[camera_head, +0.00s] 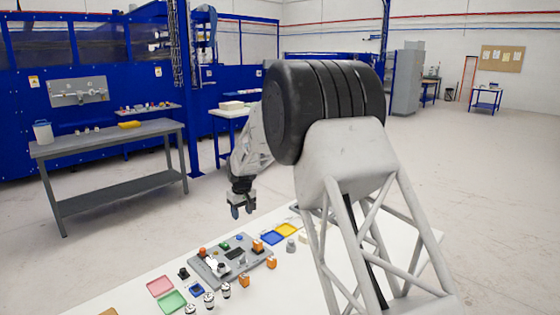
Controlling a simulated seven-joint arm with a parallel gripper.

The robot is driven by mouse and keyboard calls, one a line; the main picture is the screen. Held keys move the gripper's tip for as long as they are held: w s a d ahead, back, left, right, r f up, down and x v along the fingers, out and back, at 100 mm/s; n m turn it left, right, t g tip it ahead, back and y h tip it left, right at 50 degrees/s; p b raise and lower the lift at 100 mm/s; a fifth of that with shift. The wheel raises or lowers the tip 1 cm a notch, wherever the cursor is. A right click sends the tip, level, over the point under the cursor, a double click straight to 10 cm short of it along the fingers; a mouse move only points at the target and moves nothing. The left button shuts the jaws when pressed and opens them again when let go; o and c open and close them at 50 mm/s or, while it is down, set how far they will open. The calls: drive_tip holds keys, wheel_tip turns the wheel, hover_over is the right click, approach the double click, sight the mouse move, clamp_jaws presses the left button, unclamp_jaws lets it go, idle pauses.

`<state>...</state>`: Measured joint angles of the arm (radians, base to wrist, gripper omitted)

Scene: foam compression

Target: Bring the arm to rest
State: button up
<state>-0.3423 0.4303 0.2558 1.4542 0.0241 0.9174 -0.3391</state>
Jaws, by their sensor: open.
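My gripper (242,209) hangs pointing down above the far side of the white table (130,290), beyond the grey board. Its jaws are open and I see nothing between them. My arm rises from the gripper to a large dark joint at the picture's middle, which hides part of the room behind it. My grey lattice column at the right hides part of the table.
Below the gripper, a grey board (207,272) carries small coloured parts. A grey workbench (100,143) stands at the left, across open floor.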

drive_tip(key=s+d+r+m, duration=0.1)
drive_tip(key=s+d+r, duration=0.55)
drive_tip(key=s, duration=0.25)
drive_tip(key=s+d+r+m+t, duration=0.1)
drive_tip(key=s+d+r+m, duration=0.1)
drive_tip(key=s+d+r, duration=0.55)
drive_tip(key=s+d+r+m, duration=0.1)
drive_tip(key=s+d+r, duration=0.3)
drive_tip(key=s+d, duration=0.45)
drive_tip(key=s+d+f+m, duration=0.1)
drive_tip(key=s+d, duration=0.2)
drive_tip(key=s, duration=0.9)
drive_tip(key=s+d+f+m, duration=0.1)
drive_tip(key=s+d, duration=0.3)
drive_tip(key=s, duration=0.8)
drive_tip(key=s+d+f+m, duration=0.1)
drive_tip(key=s+d, duration=0.2)
drive_tip(key=s, duration=0.8)
drive_tip(key=shift+s+d+m+t+h, duration=0.2)
drive_tip(key=shift+s+m+t+h, duration=0.2)
